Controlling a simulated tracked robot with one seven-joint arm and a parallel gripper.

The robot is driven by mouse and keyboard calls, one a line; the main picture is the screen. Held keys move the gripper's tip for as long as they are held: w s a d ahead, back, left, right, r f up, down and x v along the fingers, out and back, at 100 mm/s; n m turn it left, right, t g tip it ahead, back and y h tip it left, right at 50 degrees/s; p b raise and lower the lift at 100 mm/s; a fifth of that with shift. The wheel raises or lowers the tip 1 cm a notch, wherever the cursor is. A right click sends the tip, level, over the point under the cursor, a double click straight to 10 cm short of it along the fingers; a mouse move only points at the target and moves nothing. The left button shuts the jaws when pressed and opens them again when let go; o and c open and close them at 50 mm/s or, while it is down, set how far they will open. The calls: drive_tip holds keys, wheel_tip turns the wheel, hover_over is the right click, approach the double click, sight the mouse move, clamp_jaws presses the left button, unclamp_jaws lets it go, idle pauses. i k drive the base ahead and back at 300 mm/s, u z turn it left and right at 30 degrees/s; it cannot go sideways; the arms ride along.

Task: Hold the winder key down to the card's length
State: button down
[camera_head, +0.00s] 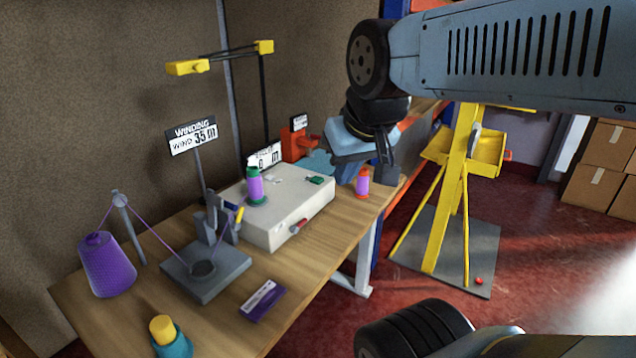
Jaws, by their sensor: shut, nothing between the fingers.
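The winder is a white box (290,223) on the wooden bench. A purple spool on a green base (255,188) stands on its top. A small green key (316,180) lies at the top's right end; I cannot tell whether it is pressed. A card sign (192,138) on a post reads "WINDING, WIND 35 m". A display (265,157) behind the box is partly hidden and seems to read "0 m". My gripper (387,178) is shut and empty, to the right of the winder and apart from the key, near a purple-and-orange spool (362,183).
A purple thread cone (106,265) feeds thread to a grey tension stand (207,270). A purple card (263,300) and a teal-and-yellow bottle (169,337) lie near the front. An orange device (297,143) stands behind. A yellow stand (450,190) is right of the bench.

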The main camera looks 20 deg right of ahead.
sight(317, 180)
drive_tip(key=u, duration=0.75)
drive_tip(key=k, duration=1)
drive_tip(key=z, duration=0.85)
drive_tip(key=i, duration=1.65)
drive_tip(key=u, duration=0.05)
